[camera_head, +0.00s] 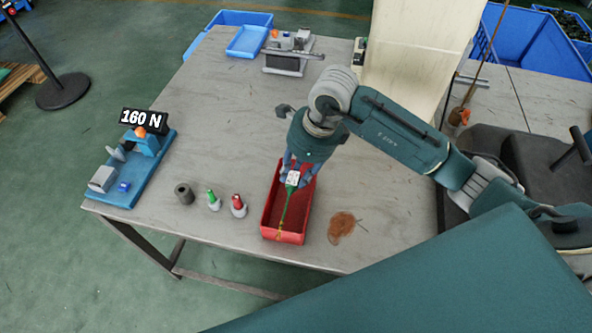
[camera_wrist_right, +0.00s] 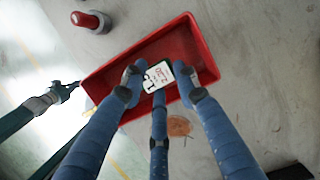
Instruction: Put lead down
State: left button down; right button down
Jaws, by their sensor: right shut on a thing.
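My right gripper (camera_head: 291,178) points down over the red tray (camera_head: 270,222). Its blue fingers are shut on the white labelled block of the lead (camera_head: 285,210). The green cable hangs from this block towards the near end of the tray. I cannot tell whether the cable's tip touches the tray. In the right wrist view, the labelled block of the lead (camera_wrist_right: 158,75) sits between the fingertips, over the tray (camera_wrist_right: 208,68). My left gripper (camera_wrist_right: 66,91) appears small at the left of that view; its fingers are too small to read.
A red-topped piece (camera_head: 238,206), a green-topped piece (camera_head: 213,201) and a dark cylinder (camera_head: 184,194) stand left of the tray. A blue fixture (camera_head: 134,180) with a 160 N sign is farther left. A brown stain (camera_head: 342,227) lies to the right. The tabletop behind the small pieces is clear.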

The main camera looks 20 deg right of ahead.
jog(key=shift+f, duration=0.1)
jog(key=shift+f+b, duration=0.45)
jog(key=shift+b, duration=0.2)
jog(key=c, duration=1.3)
grip_release()
jog(key=shift+r, duration=0.1)
jog(key=shift+r+p, duration=0.3)
jog(key=shift+p, duration=0.15)
jog(key=shift+r+p, duration=0.45)
jog(key=shift+p, duration=0.05)
jog(key=b+v, duration=0.2)
jog(key=v, duration=0.9)
jog(key=shift+r+b, duration=0.2)
jog(key=shift+b, duration=0.2)
